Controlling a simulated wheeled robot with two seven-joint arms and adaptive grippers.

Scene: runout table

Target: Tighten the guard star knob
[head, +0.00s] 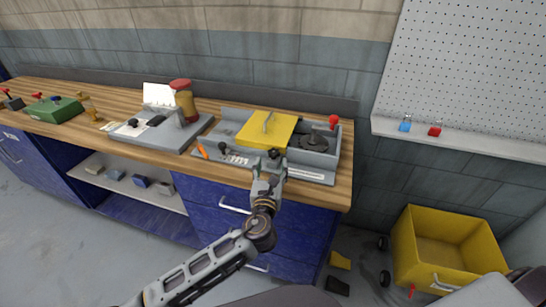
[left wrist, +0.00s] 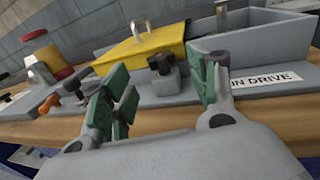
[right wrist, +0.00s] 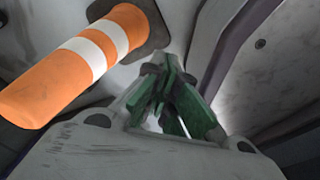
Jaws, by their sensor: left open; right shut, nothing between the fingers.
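A black star knob (head: 274,153) stands on a small grey block at the front edge of the yellow guard (head: 262,128) on the runout machine. In the left wrist view the knob (left wrist: 160,63) shows between and beyond the fingertips. My left gripper (head: 270,167) is open just in front of it, one green-padded finger to each side in its wrist view (left wrist: 162,82). I see no contact with the knob. My right gripper (right wrist: 172,95) is shut and empty, away from the machine, and does not show clearly in the head view.
An orange-and-white striped post (right wrist: 80,60) is close beside my right gripper. The machine also has a red knob (head: 333,120), another black knob (head: 222,147) and an orange handle (head: 202,151). A grey fixture (head: 150,130) stands to the left. A yellow bin (head: 405,250) is on the floor at right.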

